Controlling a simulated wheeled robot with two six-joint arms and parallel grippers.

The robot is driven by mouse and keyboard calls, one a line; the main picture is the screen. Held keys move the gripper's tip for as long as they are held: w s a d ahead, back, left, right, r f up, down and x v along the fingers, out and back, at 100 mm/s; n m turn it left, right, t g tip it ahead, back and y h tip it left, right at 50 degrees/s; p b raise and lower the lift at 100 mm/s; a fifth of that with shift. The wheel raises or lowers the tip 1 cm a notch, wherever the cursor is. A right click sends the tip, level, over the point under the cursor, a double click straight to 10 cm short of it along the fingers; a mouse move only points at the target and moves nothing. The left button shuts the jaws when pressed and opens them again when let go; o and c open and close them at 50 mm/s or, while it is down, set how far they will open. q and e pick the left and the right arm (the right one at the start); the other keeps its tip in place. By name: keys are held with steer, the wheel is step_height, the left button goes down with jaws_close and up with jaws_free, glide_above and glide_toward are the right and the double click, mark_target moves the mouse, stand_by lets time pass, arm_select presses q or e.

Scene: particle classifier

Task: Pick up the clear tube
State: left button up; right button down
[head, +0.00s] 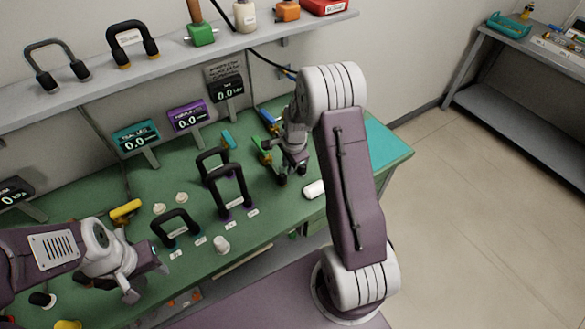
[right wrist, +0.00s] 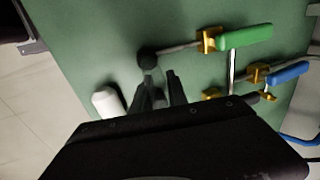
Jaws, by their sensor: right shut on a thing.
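In the head view, my right gripper (head: 292,178) is near the bench's right part, and the tube cannot be made out there. My left gripper (head: 146,277) is at the front left of the bench, and its jaw opening is unclear.
A white cylinder (right wrist: 107,102) lies beside the right gripper. Black-handled frames (head: 231,188) stand mid-bench. Digital displays (head: 187,117) line the back.

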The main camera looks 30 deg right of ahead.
steer(key=r, duration=0.4)
steer(key=shift+w+d+r, duration=0.1)
steer(key=shift+d+r, duration=0.15)
steer(key=shift+d, duration=0.05)
steer(key=d+r, duration=0.6)
steer(key=d, duration=0.5)
steer(key=shift+s+r, duration=0.2)
steer(key=shift+r, duration=0.1)
steer(key=shift+r+p, duration=2.3)
steer(key=shift+p, duration=0.1)
step_height(320, 180, up, 3)
steer(key=p, duration=0.3)
